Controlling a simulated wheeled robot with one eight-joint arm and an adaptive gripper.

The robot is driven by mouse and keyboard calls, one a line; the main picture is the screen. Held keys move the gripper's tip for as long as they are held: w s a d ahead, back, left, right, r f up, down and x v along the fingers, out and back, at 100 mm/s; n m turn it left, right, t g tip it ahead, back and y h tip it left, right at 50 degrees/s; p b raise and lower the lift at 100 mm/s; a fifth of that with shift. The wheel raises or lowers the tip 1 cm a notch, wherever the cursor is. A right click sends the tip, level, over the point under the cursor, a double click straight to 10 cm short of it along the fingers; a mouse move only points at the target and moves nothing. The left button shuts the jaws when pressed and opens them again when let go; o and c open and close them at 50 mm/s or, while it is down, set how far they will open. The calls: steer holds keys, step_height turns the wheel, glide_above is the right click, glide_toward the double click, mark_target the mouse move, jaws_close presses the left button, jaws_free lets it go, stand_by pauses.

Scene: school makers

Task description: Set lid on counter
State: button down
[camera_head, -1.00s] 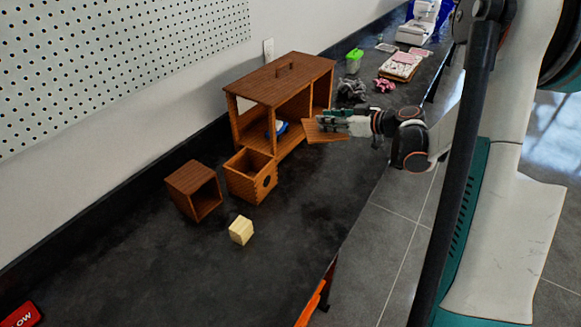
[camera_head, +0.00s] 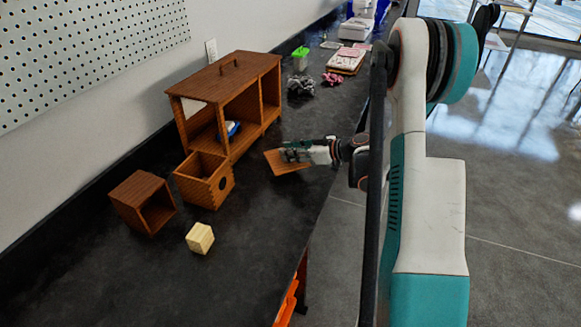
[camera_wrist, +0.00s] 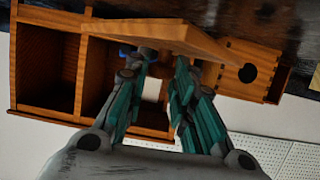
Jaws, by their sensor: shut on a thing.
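The lid is a flat brown wooden panel (camera_head: 286,161). My gripper (camera_head: 298,152) is shut on it, at the right of the wooden cabinet and over the dark counter (camera_head: 262,225). In the wrist view the lid (camera_wrist: 165,34) is seen nearly edge-on, in front of the fingertips (camera_wrist: 158,75), which cover part of its near side. The lid looks slightly tilted. I cannot tell whether its lower edge touches the counter.
A wooden cabinet (camera_head: 222,78) with open bays holds a blue and white item (camera_head: 232,128). An open wooden drawer box (camera_head: 205,178), another wooden box (camera_head: 143,202) and a pale block (camera_head: 200,238) stand nearer. Grey (camera_head: 301,85) and pink (camera_head: 331,79) crumpled items lie behind. The counter's near middle is clear.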

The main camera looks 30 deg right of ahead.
steer(key=shift+f+b, duration=0.85)
steer(key=shift+f, duration=1.55)
steer(key=shift+r, duration=0.1)
steer(key=c, duration=1.4)
jaws_free()
steer(key=shift+o, duration=0.2)
steer(key=shift+s+d+r, duration=0.1)
steer(key=shift+s+d, duration=0.05)
steer(key=p+v, duration=0.4)
steer(key=v, duration=0.7)
steer(key=shift+s+d+r, duration=0.1)
steer(key=shift+s+d, duration=0.05)
steer(key=shift+s, duration=0.1)
